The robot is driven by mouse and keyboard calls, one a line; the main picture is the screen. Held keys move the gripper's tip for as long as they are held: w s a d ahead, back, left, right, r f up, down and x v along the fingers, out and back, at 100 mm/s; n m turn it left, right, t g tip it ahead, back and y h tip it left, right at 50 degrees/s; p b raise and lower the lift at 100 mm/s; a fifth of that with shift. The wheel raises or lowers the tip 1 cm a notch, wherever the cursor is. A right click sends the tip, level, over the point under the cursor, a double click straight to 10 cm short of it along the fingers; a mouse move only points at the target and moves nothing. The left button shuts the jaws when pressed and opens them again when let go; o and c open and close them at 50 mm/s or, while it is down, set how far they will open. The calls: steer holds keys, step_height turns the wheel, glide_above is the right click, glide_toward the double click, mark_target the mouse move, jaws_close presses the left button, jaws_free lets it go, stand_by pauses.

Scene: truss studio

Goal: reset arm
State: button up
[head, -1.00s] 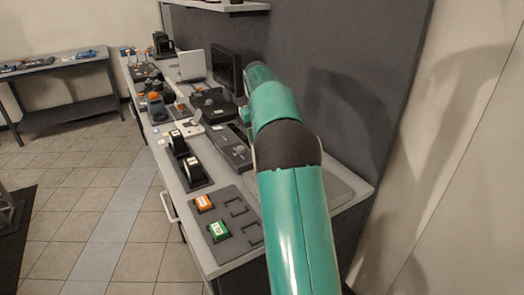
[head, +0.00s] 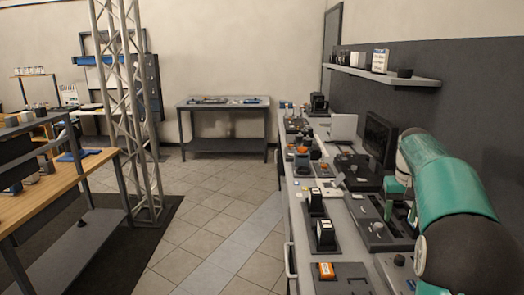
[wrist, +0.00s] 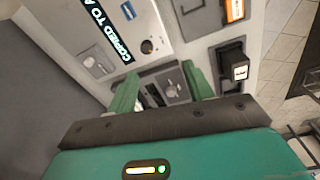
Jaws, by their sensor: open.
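My green and black arm (head: 450,190) is at the right side of the head view, bent over the long grey bench. My gripper (wrist: 160,88) shows in the wrist view with its two green fingers apart and nothing between them. It points down at dark devices on the bench top. In the head view its green fingers (head: 400,212) show partly, above the bench devices. I cannot tell how close the fingertips are to the devices.
An orange-labelled box (head: 326,270) and two black-and-white card holders (head: 326,234) stand on the bench. A monitor (head: 380,137) is near the arm, under a wall shelf (head: 385,76). A truss column (head: 130,110) and wooden table (head: 55,185) are left. The tiled floor between is clear.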

steer(key=s+a+r+n+t, duration=0.1)
steer(key=s+a+r+t, duration=0.1)
steer(key=s+a, duration=0.8)
steer(key=s+a+r+n+t, duration=0.1)
steer(key=s+a+r+t, duration=0.1)
steer(key=s+a, duration=0.8)
steer(key=s+a+f, duration=0.2)
steer(key=s+f, duration=0.1)
steer(key=s, duration=0.2)
steer(key=s+a+f+t, duration=0.1)
steer(key=s+a+f, duration=0.1)
steer(key=s, duration=0.3)
steer(key=shift+s+a+f+n+y, duration=0.2)
steer(key=shift+a+f+n+y, duration=0.15)
steer(key=shift+f, duration=0.55)
jaws_close()
